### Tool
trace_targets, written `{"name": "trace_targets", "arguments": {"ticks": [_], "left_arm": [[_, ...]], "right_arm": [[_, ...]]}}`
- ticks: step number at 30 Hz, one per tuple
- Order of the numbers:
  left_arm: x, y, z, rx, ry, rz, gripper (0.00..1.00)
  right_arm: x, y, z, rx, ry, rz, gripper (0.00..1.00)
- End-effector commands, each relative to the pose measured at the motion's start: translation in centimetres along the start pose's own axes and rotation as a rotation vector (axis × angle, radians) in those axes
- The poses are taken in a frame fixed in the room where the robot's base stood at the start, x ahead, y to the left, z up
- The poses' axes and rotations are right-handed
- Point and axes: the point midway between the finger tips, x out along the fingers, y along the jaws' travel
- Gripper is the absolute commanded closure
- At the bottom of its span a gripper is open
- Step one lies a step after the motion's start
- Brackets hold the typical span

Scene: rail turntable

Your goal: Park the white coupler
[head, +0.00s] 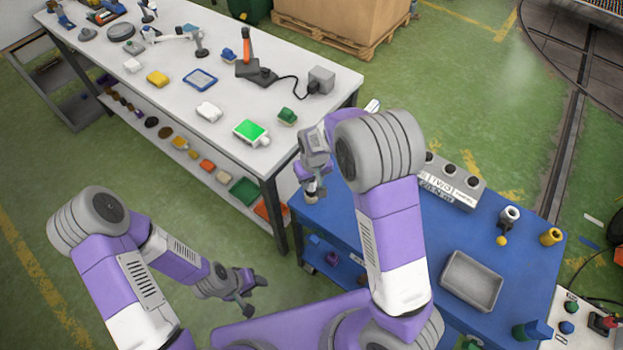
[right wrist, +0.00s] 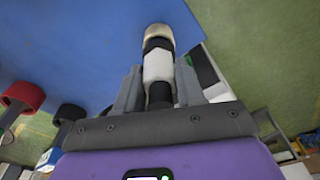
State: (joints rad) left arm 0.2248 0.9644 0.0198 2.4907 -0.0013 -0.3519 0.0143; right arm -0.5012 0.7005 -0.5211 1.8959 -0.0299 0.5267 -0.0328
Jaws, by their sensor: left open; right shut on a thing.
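In the head view only a small part of the coupler (head: 311,198) shows below the fingers. My left gripper (head: 250,290) is open and empty, low over the floor left of the blue table.
A grey block with round holes and lettering (head: 452,187) stands at the blue table's back, partly behind my right arm. A white-and-black fitting (head: 509,216), a yellow fitting (head: 551,237) and a grey tray (head: 471,282) are to the right. A white workbench (head: 310,105) stands left.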

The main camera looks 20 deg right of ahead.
Motion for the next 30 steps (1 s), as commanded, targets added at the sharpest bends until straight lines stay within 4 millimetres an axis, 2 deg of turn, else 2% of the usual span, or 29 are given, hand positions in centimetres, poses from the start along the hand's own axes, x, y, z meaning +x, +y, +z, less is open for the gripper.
{"name": "trace_targets", "arguments": {"ticks": [12,13,18,26,30], "left_arm": [[0.8,-0.3,0.0,0.0,0.0,0.0,0.49],[0.7,-0.3,0.0,0.0,0.0,0.0,0.49],[0.7,-0.2,0.0,0.0,0.0,0.0,0.49],[0.7,-0.2,0.0,0.0,0.0,0.0,0.49],[0.5,-0.2,0.0,0.0,0.0,0.0,0.49]], "right_arm": [[1.1,0.0,0.1,0.0,0.0,0.0,0.98],[1.0,0.0,0.1,0.0,0.0,0.0,0.57],[1.0,0.0,0.1,0.0,0.0,0.0,0.32],[0.9,0.0,0.1,0.0,-0.001,0.0,0.32],[-0.2,0.0,0.1,0.0,0.002,-0.001,0.32]]}}
